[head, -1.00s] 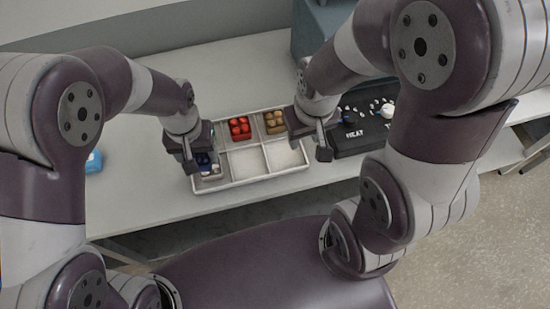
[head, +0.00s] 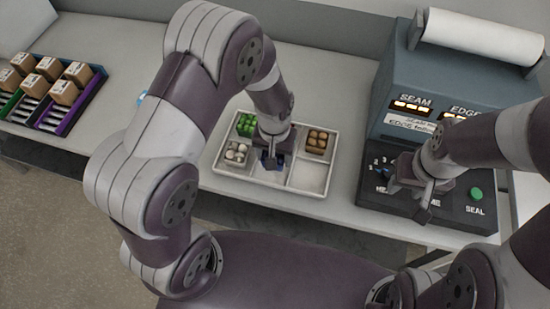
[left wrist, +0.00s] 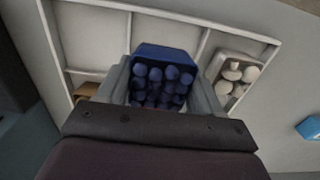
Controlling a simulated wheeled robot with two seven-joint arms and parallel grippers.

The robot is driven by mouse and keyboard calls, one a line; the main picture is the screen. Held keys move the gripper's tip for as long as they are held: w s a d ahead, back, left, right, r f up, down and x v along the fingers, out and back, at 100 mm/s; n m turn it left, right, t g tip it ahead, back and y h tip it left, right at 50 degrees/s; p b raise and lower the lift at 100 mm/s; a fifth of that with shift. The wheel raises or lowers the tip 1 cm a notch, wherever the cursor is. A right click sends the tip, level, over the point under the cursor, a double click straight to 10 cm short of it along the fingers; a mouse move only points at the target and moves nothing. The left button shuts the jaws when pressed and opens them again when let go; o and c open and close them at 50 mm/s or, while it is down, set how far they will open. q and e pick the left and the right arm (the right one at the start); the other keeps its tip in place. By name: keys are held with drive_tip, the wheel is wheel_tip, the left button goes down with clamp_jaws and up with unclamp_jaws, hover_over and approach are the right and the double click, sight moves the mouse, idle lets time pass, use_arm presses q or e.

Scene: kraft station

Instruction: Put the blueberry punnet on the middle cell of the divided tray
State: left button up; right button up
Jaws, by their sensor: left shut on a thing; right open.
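The blueberry punnet (left wrist: 162,72) is dark blue and full of round berries. My left gripper (head: 268,162) is shut on it, with a finger on each side in the left wrist view. In the head view the punnet (head: 280,162) is mostly hidden behind the gripper, at the front middle cell of the pale divided tray (head: 260,183). I cannot tell whether it touches the cell floor. My right gripper (head: 428,203) is open and empty, over the sealing machine's control panel.
The tray also holds a green punnet (head: 246,124), a white mushroom-like punnet (head: 236,153) and a brown punnet (head: 317,142). The front right cell is empty. The sealing machine (head: 440,85) stands right of the tray. A rack of small boxes (head: 62,92) is far left.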

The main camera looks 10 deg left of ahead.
use_arm(q)
drive_tip(key=shift+w+a+f, duration=0.2)
drive_tip(key=shift+f, duration=0.15)
drive_tip(key=f, duration=0.3)
drive_tip(key=shift+s+a+p, duration=0.1)
drive_tip(key=shift+a+p, duration=0.1)
drive_tip(key=shift+p, duration=0.2)
drive_tip(key=shift+f, duration=0.3)
drive_tip(key=shift+d, duration=0.1)
drive_tip(key=shift+f, duration=0.1)
drive_tip(key=shift+f, duration=0.15)
drive_tip(key=o, duration=0.8)
